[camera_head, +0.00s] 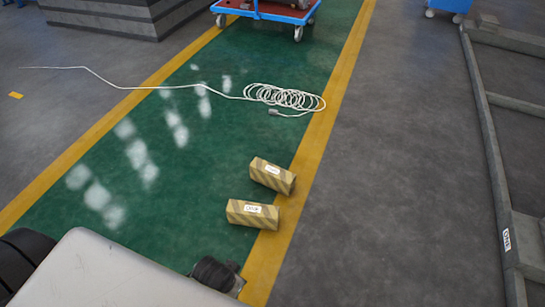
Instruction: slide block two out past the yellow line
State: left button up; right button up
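Two tan blocks with darker diagonal stripes and small white labels lie on the green floor, close to the right yellow line (340,85). The farther block (268,174) has its right end at the inner edge of the line. The nearer block (240,212) lies just in front of it, slightly left, and its right end also reaches the line. A small gap shows between them. The label lettering is too small and turned to read surely, so I cannot tell which is block two. Neither of my grippers can be made out.
A white coiled cable (285,97) lies across the green lane beyond the blocks. A blue cart (265,12) stands at the top. The grey floor (390,180) right of the line is open up to a grey frame (490,150). My own body covers the bottom left.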

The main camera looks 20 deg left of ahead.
aim_at(282, 181)
jog(key=i+l+u, duration=0.25)
jog(key=i, duration=1.2)
jog(key=j, duration=0.1)
